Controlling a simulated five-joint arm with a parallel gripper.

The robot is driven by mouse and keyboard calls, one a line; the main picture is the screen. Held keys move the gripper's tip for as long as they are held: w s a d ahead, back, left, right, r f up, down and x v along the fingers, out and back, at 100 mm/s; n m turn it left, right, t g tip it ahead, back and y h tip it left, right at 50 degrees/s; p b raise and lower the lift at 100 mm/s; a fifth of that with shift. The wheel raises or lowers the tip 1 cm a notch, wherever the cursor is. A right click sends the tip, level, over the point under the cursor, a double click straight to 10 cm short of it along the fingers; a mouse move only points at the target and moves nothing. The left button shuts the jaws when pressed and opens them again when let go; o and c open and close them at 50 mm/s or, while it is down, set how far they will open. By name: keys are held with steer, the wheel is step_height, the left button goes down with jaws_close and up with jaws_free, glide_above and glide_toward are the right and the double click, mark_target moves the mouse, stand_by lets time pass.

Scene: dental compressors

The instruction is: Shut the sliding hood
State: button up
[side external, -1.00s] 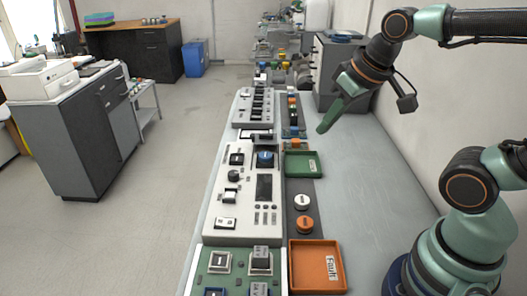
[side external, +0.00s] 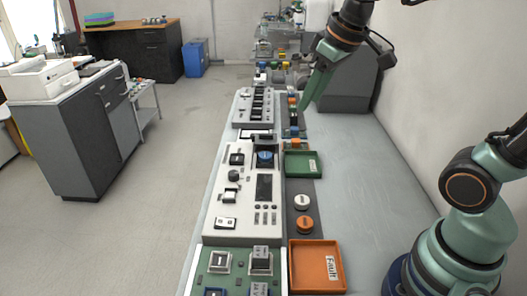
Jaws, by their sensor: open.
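The white control panel (side external: 242,215) lies on the long bench and carries switches, a dark display and a blue knob (side external: 265,155) in a dark square recess at its upper right. I cannot single out the sliding hood for certain; the recess around the blue knob looks uncovered. My gripper (side external: 305,105) hangs above the far part of the bench, its green fingers pointing down and left. It is open and empty, beside the row of coloured buttons, and its fingers hide part of that area. It is apart from the white panel.
A green tray (side external: 318,164) and an orange tray marked Fault (side external: 343,267) sit on the bench right of the panels. A white cap (side external: 302,202) and an orange cap (side external: 305,225) stand between them. A grey panel (side external: 241,106) lies farther back. The bench's right side is clear.

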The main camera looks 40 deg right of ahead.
steer(key=w+d+r+n+g, duration=0.1)
steer(key=w+d+r+n, duration=0.1)
steer(key=w, duration=0.5)
steer(key=n+g, duration=0.4)
steer(key=n, duration=0.1)
glide_above(266, 141)
step_height(266, 141, down, 11)
steer(key=f, duration=0.8)
steer(key=w+f, duration=0.1)
steer(key=f, duration=0.3)
steer(key=shift+d, duration=0.4)
jaws_close()
